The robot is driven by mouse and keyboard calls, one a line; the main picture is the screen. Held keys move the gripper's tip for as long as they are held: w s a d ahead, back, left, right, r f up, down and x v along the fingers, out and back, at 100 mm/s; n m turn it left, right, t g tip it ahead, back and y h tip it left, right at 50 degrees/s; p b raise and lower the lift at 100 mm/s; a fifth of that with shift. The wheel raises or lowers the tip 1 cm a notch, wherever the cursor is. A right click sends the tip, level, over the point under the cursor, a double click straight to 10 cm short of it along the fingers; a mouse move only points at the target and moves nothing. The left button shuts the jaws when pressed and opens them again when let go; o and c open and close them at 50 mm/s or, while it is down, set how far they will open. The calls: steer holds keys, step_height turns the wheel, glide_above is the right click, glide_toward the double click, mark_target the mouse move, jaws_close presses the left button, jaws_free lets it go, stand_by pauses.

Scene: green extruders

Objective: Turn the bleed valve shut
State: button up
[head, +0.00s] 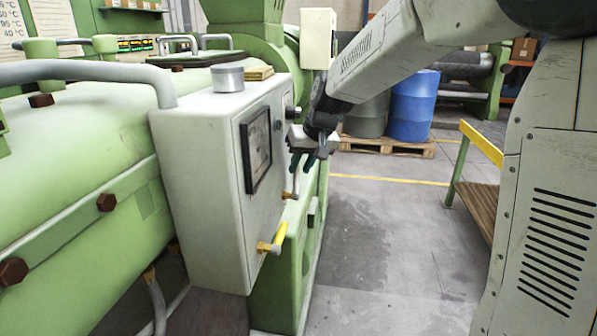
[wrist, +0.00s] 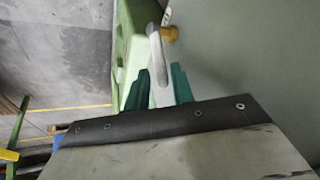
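A cream control box (head: 200,190) on the green machine carries two small lever valves on its right-hand face. One valve has a pale grey lever (head: 295,182) standing up from a brass stem (head: 288,195). The other has a yellow lever (head: 279,234) and sits lower and nearer. I cannot tell from labels which is the bleed valve. My gripper (head: 302,166) is just above the grey lever, with its green fingers apart. In the wrist view, the grey lever (wrist: 156,50) and brass stem (wrist: 170,33) lie ahead of my gripper (wrist: 160,78), the lever's end between the fingers. Contact is not clear.
A square gauge (head: 257,148) and small knobs are on the same box face, close to my gripper. A grey cylinder (head: 228,79) stands on the box. Blue and dark drums stand on a pallet (head: 388,146) behind. A yellow-railed step (head: 470,195) is at right; floor between is clear.

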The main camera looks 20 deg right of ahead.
mark_target(296, 181)
steer(key=shift+x, duration=1.25)
jaws_close()
